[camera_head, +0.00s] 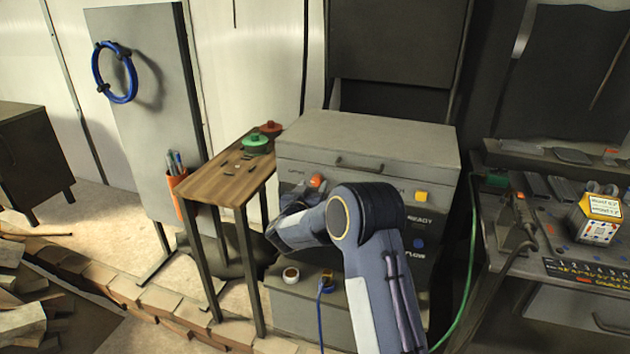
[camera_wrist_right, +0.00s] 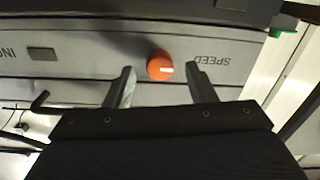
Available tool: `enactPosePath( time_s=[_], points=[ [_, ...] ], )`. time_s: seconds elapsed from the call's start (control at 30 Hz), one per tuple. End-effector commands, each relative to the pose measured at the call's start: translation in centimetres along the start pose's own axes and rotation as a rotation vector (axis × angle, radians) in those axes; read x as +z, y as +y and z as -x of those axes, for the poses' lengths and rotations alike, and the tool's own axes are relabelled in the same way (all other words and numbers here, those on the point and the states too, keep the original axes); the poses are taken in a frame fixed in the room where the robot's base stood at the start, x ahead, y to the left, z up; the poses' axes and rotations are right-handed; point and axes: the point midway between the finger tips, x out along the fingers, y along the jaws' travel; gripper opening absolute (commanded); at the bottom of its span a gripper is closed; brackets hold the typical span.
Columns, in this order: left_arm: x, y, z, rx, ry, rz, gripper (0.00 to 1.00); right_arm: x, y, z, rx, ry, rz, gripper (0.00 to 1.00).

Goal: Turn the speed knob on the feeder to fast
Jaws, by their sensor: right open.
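The feeder (camera_head: 375,137) is a grey box with a dark front in the middle of the head view. Its orange speed knob (camera_head: 317,181) sits at the upper left of the front, partly behind my right arm. In the right wrist view the knob (camera_wrist_right: 160,66) shows upside down beside the inverted SPEED label (camera_wrist_right: 208,60), and its white mark points right. My right gripper (camera_head: 296,197) is open, with one finger on each side of the knob in the wrist view. I cannot tell whether the fingers touch it. My left gripper is out of view.
A yellow button (camera_head: 421,197) and a blue one (camera_head: 419,243) are on the feeder's front. A cluttered bench (camera_head: 510,270) is on the right, with a green cable (camera_head: 470,285) hanging between.

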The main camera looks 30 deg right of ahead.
Motion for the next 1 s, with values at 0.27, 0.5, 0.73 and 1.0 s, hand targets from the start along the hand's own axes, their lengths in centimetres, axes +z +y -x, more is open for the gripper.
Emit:
enactPosePath(
  time_s=[0.27,0.5,0.73,1.0],
  points=[
    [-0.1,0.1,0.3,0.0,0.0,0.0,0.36,-0.1,0.0,-2.5,-0.001,0.0,0.0,0.51],
    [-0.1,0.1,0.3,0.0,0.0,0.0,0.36,-0.1,0.0,-2.5,-0.002,0.0,0.0,0.51],
    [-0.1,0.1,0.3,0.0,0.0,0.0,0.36,-0.1,0.0,-2.5,-0.002,0.0,-0.001,0.22],
    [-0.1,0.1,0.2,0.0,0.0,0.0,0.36,0.0,0.0,-2.5,-0.002,0.0,-0.006,0.06]
  ],
)
